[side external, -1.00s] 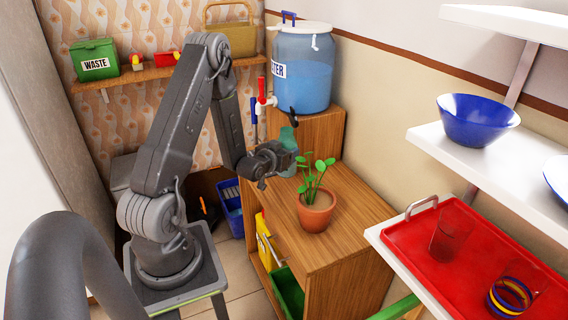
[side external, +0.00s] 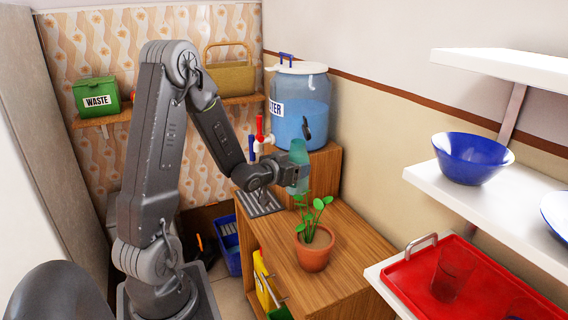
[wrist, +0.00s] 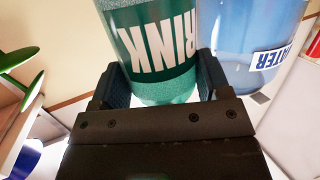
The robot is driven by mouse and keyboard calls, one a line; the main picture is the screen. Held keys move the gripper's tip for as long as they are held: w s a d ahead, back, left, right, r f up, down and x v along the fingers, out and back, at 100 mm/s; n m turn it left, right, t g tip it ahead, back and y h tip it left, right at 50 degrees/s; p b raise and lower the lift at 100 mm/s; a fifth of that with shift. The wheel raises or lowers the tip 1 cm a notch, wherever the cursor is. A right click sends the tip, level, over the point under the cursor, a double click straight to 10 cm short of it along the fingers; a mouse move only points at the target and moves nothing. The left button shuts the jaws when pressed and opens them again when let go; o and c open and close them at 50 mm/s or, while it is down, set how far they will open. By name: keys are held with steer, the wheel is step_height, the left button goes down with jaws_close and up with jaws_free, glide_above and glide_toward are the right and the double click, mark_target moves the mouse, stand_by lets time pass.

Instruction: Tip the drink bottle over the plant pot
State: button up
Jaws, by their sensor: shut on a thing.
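A translucent green drink bottle (side external: 299,153) is held in my gripper (side external: 293,176). The wrist view shows the bottle (wrist: 155,48) between my two jaws (wrist: 158,88), its "DRINK" label upside down in that picture. The bottle looks about upright in the side view. A terracotta plant pot (side external: 314,250) with a green leafy plant (side external: 309,215) stands on the wooden cabinet top. My gripper and the bottle are above and behind the pot, slightly to its left in the side view. Green leaves (wrist: 22,70) show at the left of the wrist view.
A blue water tank (side external: 300,110) with taps stands on a wooden box behind the bottle; it also shows in the wrist view (wrist: 240,35). White shelves at right hold a blue bowl (side external: 472,158) and a red tray (side external: 450,280). Cabinet top right of the pot is clear.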

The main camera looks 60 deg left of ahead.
steer(key=s+d+m+t+h, duration=0.1)
steer(key=d+m+h, duration=0.55)
steer(key=d, duration=0.65)
step_height(320, 180, down, 10)
steer(key=s+d+n+g+h, duration=0.1)
steer(key=d+n+g+h, duration=0.1)
steer(key=n, duration=0.4)
steer(key=shift+s+r+g+h, duration=0.15)
steer(key=shift+s+g+h, duration=0.25)
steer(key=shift+h, duration=0.15)
steer(key=shift+r, duration=0.15)
